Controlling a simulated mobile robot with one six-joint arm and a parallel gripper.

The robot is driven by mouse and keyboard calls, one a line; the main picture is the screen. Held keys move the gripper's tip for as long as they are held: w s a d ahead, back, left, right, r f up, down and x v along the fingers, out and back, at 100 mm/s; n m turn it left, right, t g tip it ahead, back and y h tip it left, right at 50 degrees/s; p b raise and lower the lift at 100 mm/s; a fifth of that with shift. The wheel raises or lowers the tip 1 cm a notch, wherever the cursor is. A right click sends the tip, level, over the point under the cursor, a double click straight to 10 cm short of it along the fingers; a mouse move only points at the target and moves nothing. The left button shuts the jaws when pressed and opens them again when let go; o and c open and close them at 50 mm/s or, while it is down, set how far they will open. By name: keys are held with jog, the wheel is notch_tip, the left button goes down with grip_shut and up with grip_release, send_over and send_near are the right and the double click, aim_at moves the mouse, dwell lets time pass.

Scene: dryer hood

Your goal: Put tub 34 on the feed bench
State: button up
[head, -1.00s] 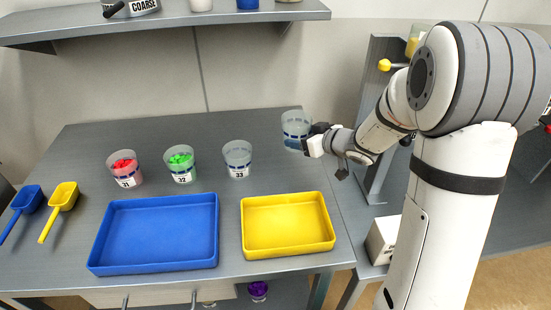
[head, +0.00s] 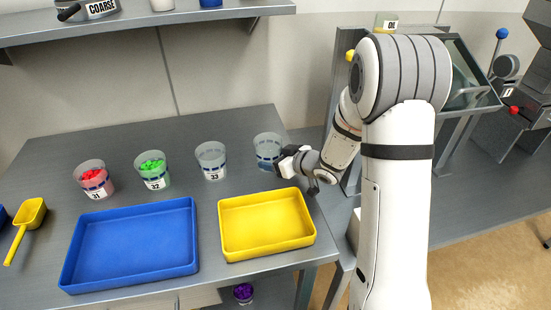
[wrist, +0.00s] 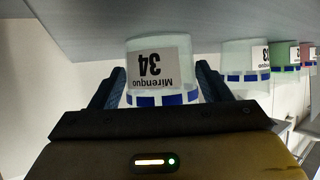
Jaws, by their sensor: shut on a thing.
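Tub 34 is a clear, pale tub with a blue band (head: 268,147) at the right end of the row of tubs, by the table's right edge. In the wrist view its label (wrist: 152,64) appears upside down and reads 34. My gripper (head: 282,157) comes from the right and is shut on tub 34, one dark finger on each side of it. The tub is upright, at or just above the grey tabletop (head: 120,127); I cannot tell whether it touches. No contents are clear to me.
Tub 33 (head: 211,161), tub 32 with green pieces (head: 153,172) and tub 31 with red pieces (head: 95,180) stand to the left. A yellow tray (head: 266,224) and blue tray (head: 131,246) lie in front. Right of my arm stands another grey bench (head: 465,210) with equipment.

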jog(key=o, duration=1.1)
jog(key=shift+r, duration=0.1)
jog(key=s+d+r+m+h, duration=0.3)
jog(key=s+d+r+h, duration=0.25)
jog(key=d, duration=0.35)
jog(key=s+d+r+m+h, duration=0.2)
jog(key=s+d+r+h, duration=0.2)
jog(key=s+d+r, duration=0.3)
jog(key=s+a+m+g, duration=0.1)
jog(key=s+g, duration=0.1)
jog(key=s, duration=0.4)
jog(key=s+a+m+g, duration=0.1)
jog(key=s+g, duration=0.1)
jog(key=s, duration=0.4)
jog(key=s+a+m+g+p, duration=0.1)
jog(key=s+g, duration=0.1)
jog(key=s, duration=0.4)
jog(key=shift+a+r+m+g+y, duration=0.25)
jog(key=shift+r+m+g+y, duration=0.05)
jog(key=shift+r+y, duration=0.05)
